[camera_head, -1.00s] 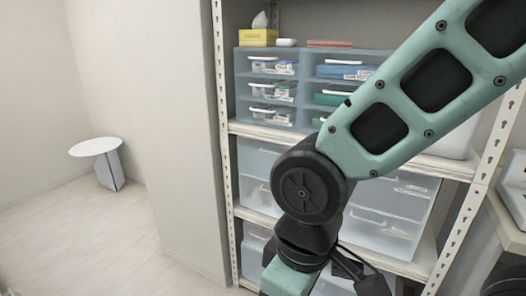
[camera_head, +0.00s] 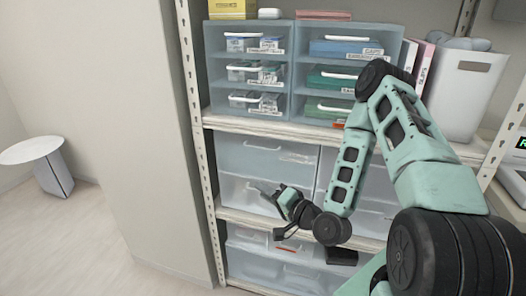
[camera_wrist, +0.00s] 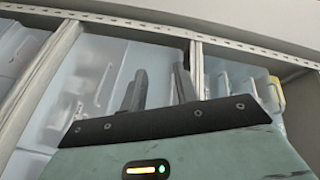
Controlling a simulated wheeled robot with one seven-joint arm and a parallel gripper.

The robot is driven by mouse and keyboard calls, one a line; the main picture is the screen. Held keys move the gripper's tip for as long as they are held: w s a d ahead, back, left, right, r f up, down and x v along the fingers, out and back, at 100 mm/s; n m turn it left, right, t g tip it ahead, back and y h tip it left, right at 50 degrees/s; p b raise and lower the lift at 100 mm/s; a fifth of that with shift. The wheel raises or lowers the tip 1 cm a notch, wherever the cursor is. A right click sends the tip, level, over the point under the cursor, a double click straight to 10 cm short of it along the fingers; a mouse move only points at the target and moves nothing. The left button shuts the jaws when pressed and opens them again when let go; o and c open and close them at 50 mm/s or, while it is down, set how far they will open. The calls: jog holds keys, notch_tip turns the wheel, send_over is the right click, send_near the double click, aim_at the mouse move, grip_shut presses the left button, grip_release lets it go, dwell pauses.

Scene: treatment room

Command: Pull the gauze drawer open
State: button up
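Two small translucent drawer units stand side by side on the upper shelf, each with three stacked drawers, white handles and labels. The left unit (camera_head: 207,72) holds pale packets; the right unit (camera_head: 299,70) holds blue and green contents. The labels are too small for me to tell surely which drawer is the gauze one. All these drawers look shut. My gripper (camera_head: 268,190) is below them, in front of the large clear drawers of the middle shelf, touching no handle that I can see. In the wrist view its two fingers (camera_wrist: 160,84) stand apart with nothing between them.
Large clear drawers (camera_head: 262,158) fill the middle shelf, with more bins (camera_head: 270,270) below. A white bin (camera_head: 470,95) and binders (camera_head: 423,65) stand right of the small drawers. A perforated shelf post (camera_head: 190,75) is at left. A round white table (camera_head: 32,150) stands far left; floor there is clear.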

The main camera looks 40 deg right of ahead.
jog(key=s+d+r+m+t+h, duration=0.1)
jog(key=s+d+m+t+h, duration=0.2)
jog(key=d+m+h, duration=0.3)
jog(key=b, duration=0.4)
send_near(262, 149)
jog(key=shift+m, duration=0.3)
jog(key=b+x, duration=0.7)
jog(key=b, duration=0.5)
jog(key=shift+w, duration=0.25)
jog(key=shift+w+d, duration=0.1)
jog(key=shift+w, duration=0.6)
jog(key=shift+c, duration=0.2)
grip_shut()
